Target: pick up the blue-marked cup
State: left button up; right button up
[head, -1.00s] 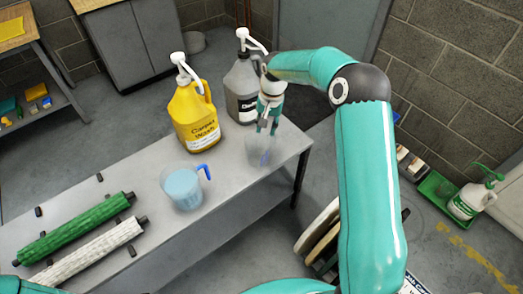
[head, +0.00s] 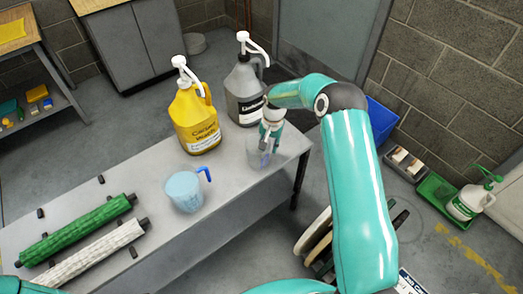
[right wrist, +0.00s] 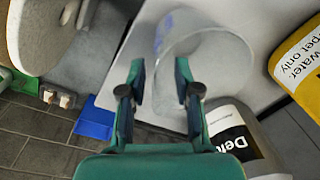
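The clear cup with a blue mark (head: 256,155) stands at the right end of the grey table (head: 150,165). My right gripper (head: 267,143) is over the cup from above. In the right wrist view, the cup (right wrist: 215,55) shows its round rim, with the blue mark (right wrist: 163,35) at its left. The right gripper's fingers (right wrist: 160,82) are apart with the cup's near-left wall between them in the picture; whether they touch it I cannot tell. A measuring jug with a blue handle (head: 184,192) stands further left. My left gripper is not in view.
A yellow jug (head: 194,122) and a grey pump jug (head: 245,95) stand close behind the cup. Green (head: 75,228) and white (head: 90,254) rollers lie at the table's left. A green tray with a spray bottle (head: 465,203) is on the floor at right.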

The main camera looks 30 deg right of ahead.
jog(key=shift+a+f+p, duration=0.1)
jog(key=shift+f+p, duration=0.45)
jog(key=shift+f, duration=1.75)
grip_shut()
